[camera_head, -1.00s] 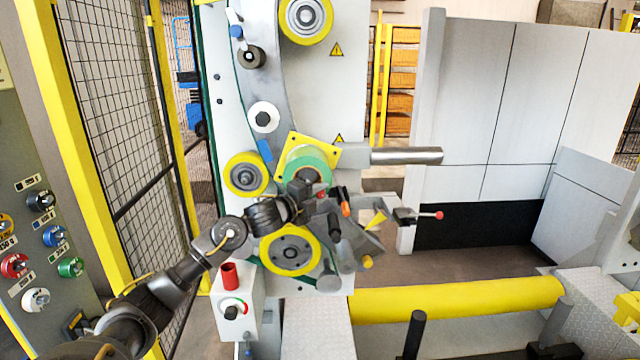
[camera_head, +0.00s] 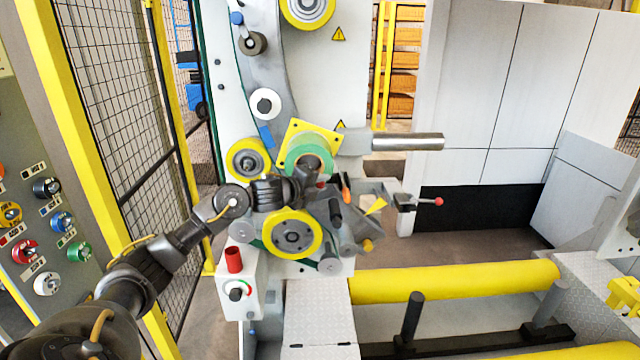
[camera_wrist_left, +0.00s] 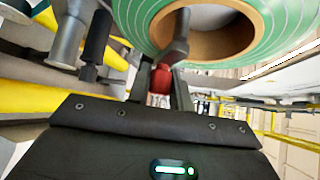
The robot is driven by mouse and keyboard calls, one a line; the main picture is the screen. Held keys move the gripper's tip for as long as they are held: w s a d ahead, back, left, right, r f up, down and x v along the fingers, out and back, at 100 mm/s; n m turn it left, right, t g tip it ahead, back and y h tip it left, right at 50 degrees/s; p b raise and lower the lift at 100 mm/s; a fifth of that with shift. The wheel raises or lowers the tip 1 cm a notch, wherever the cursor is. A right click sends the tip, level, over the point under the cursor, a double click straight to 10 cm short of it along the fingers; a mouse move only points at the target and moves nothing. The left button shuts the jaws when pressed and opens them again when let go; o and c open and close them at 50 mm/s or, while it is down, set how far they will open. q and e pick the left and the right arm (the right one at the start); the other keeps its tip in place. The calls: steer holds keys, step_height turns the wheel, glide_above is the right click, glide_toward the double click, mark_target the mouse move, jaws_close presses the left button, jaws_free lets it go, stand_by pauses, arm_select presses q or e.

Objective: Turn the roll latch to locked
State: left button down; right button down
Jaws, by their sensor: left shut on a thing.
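The roll (camera_head: 298,153), a green ring around a brown core, sits on the machine in front of a yellow plate. It fills the top of the left wrist view (camera_wrist_left: 130,22). There, a grey latch lever (camera_wrist_left: 182,35) crosses the core opening and ends in a red tip (camera_wrist_left: 160,82). My left gripper (camera_wrist_left: 160,88) is shut on the red tip, one finger on each side. In the head view my left gripper (camera_head: 312,186) is just below the roll and hides most of the lever. My right gripper is out of view.
A yellow-rimmed pulley (camera_head: 292,236) lies just below my left gripper, and another (camera_head: 247,161) to its left. A steel bar (camera_head: 408,142) and a red-tipped handle (camera_head: 437,201) stick out to the right. A mesh fence (camera_head: 115,95) stands left, near my arm.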

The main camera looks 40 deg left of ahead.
arm_select(q)
steer(key=shift+f, duration=0.2)
steer(key=c, duration=1.3)
jaws_free()
steer(key=shift+r, duration=0.1)
steer(key=shift+o, duration=0.2)
steer(key=shift+s, duration=0.1)
steer(key=shift+s+b, duration=0.3)
steer(key=shift+s, duration=0.05)
steer(key=b+v, duration=0.3)
steer(key=v, duration=0.7)
steer(key=shift+b, duration=0.4)
steer(key=shift+w+r, duration=0.1)
